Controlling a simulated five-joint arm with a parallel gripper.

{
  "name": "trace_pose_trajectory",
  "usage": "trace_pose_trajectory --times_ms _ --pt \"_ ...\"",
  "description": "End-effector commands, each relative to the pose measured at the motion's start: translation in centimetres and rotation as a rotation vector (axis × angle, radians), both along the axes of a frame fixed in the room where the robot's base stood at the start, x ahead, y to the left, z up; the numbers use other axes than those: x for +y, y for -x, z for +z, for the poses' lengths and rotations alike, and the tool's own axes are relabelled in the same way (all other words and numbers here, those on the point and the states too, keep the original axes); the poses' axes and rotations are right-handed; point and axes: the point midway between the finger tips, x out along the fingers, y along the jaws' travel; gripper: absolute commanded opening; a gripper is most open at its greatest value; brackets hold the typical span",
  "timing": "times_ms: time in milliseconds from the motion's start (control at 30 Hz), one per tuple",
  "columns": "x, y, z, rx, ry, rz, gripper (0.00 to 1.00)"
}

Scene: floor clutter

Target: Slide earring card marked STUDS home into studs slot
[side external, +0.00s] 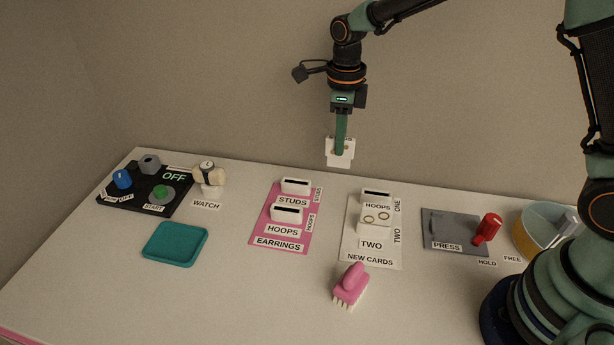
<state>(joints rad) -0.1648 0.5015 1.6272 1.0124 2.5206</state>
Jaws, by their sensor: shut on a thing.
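My gripper (341,134) is shut on a small white earring card (340,160) and holds it upright above the back of the table, over the gap between the two mats. The finger in front hides part of the card, and its marking cannot be read. The studs slot (296,185) is a white block with a dark slit at the back of the pink EARRINGS mat (257,238), in front of and left of my gripper. The slit looks empty.
The HOOPS block (286,213) stands in front of the STUDS block. The white NEW CARDS mat (352,250) holds block ONE (376,196) and block TWO (372,231) with a hoop card. A pink brush (351,286), teal tray (175,244), watch stand (209,175) and red-handled press (487,229) stand around.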

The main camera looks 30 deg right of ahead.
Motion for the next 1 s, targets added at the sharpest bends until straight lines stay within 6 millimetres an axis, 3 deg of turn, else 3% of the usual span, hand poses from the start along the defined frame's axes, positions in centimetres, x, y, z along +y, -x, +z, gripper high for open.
trace_pose_trajectory --times_ms 200,400,1000 --pt "4.3 -3.5 1.3 0.000 0.000 0.004 0.00" --pt "6.7 -5.0 2.2 0.000 0.000 0.002 0.00" --pt "7.4 -5.4 2.2 0.001 0.000 0.000 0.00"
